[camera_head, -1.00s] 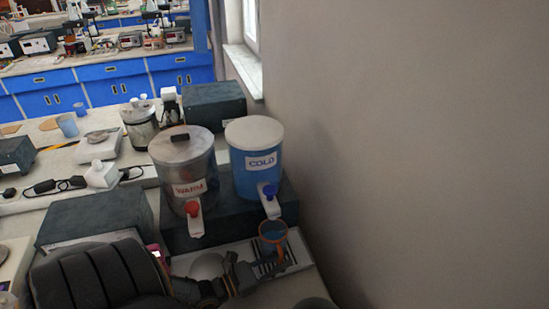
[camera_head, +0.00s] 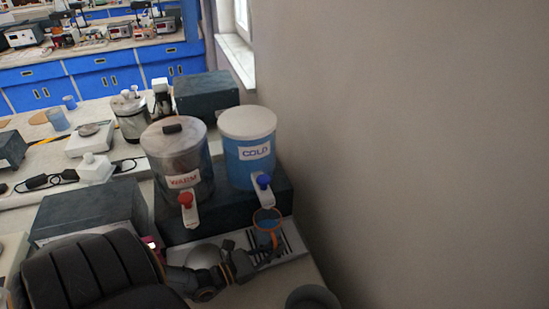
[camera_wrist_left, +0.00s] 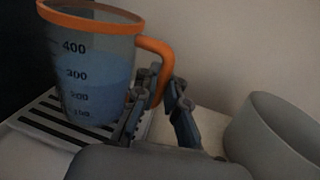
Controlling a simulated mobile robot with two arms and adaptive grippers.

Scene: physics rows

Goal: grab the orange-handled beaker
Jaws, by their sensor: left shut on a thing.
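The beaker (camera_head: 267,219) has an orange rim and handle and holds blue liquid. It stands upright on the slatted drip tray (camera_head: 291,243), below the blue tap of the COLD dispenser (camera_head: 248,177). In the left wrist view the beaker (camera_wrist_left: 88,68) shows its volume marks, and its orange handle (camera_wrist_left: 153,45) is on the side toward my fingers. My left gripper (camera_head: 262,256) is shut on the handle; its fingers (camera_wrist_left: 163,95) close around the handle's lower part. The handle's lower end is partly hidden by the fingers. My right gripper is not in view.
The metal WARM dispenser (camera_head: 178,160) stands left of the COLD one, both on a dark stand. A grey round vessel (camera_head: 312,296) is near the front, also in the wrist view (camera_wrist_left: 275,135). A bare wall (camera_head: 420,150) closes off the right side.

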